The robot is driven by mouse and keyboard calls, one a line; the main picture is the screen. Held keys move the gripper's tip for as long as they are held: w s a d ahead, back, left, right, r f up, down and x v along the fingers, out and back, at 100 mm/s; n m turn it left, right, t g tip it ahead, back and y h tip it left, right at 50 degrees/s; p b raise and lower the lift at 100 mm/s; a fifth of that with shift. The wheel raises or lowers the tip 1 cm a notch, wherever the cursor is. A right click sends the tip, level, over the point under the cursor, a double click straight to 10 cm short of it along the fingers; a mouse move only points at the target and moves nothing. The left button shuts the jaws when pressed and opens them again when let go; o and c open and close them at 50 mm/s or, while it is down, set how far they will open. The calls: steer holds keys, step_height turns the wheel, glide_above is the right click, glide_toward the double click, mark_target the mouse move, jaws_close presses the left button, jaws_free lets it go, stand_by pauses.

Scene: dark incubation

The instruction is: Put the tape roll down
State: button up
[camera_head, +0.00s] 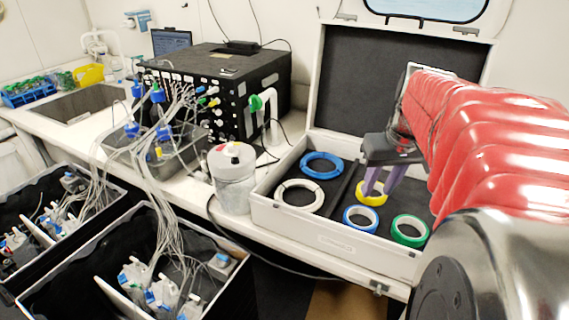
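A yellow tape roll (360,197) is at the purple fingertips of my gripper (377,189), over the right part of the open case (310,230). The fingers reach down onto its rim, seemingly one inside the ring and one outside, and appear closed on it. I cannot tell whether the roll touches the case floor. A blue-and-white roll (347,222) and a green roll (394,229) lie in the same part, nearer the front. A blue ring (305,172) and a white ring (279,199) lie in the left part.
A dark divider (343,190) splits the case, and its raised lid (335,80) stands behind. A white lidded container (233,180) stands left of the case. A black instrument (240,85) with many tubes is behind it. Open bins (140,215) with tubing are at lower left.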

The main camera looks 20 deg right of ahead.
mark_target(359, 222)
steer(key=shift+o, duration=0.2)
steer(key=o, duration=0.6)
steer(key=shift+w+f, duration=0.15)
steer(key=shift+f, duration=0.4)
steer(key=o, duration=0.9)
steer(key=x, duration=0.7)
steer(key=shift+f, duration=0.2)
steer(key=shift+w+x, duration=0.2)
steer(key=shift+x, duration=2.45)
steer(key=shift+a+r, duration=0.1)
